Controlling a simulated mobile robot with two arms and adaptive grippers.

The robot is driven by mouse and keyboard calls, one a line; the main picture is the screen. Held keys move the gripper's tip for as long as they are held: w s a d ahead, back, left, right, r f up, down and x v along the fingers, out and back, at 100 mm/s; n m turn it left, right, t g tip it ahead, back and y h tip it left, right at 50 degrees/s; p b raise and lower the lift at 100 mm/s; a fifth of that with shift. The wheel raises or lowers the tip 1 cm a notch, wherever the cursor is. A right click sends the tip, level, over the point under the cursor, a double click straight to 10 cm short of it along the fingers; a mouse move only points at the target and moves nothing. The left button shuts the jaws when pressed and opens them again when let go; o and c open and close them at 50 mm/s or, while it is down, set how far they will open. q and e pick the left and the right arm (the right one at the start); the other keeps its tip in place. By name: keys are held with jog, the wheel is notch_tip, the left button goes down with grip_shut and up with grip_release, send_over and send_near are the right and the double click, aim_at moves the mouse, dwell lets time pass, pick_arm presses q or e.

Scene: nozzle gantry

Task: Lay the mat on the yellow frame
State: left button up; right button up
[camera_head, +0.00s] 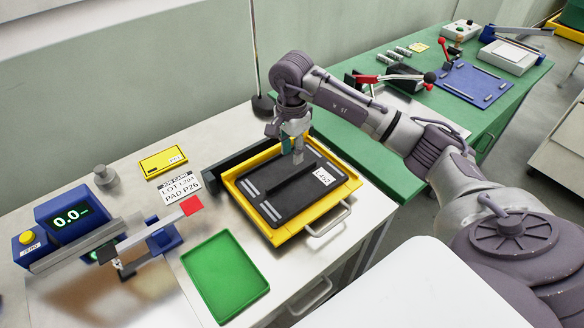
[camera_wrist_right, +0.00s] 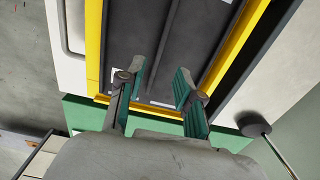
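A dark flat mat (camera_head: 287,207) with grey strips and a white label lies inside the yellow frame (camera_head: 283,236) on the light bench. In the right wrist view the dark mat (camera_wrist_right: 165,30) fills the space between the bars of the yellow frame (camera_wrist_right: 93,50). My right gripper (camera_head: 293,153) is above the mat's far part, pointing down. In the right wrist view my right gripper (camera_wrist_right: 160,72) has its green-padded fingers spread apart, with nothing seen between them. Whether the fingertips touch the mat is unclear. My left gripper is not in view.
A green tray (camera_head: 225,278), a gauge with a display (camera_head: 72,220), a job card (camera_head: 178,188) and a yellow box (camera_head: 163,162) share the bench. A metal handle (camera_head: 328,219) sticks out in front of the frame. A green table (camera_head: 355,140) with a blue board (camera_head: 472,84) stands behind right.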

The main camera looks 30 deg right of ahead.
notch_tip(320, 180, up, 6)
jog(key=shift+f+b, duration=0.25)
jog(key=shift+b, duration=0.3)
jog(key=shift+s+f, duration=0.1)
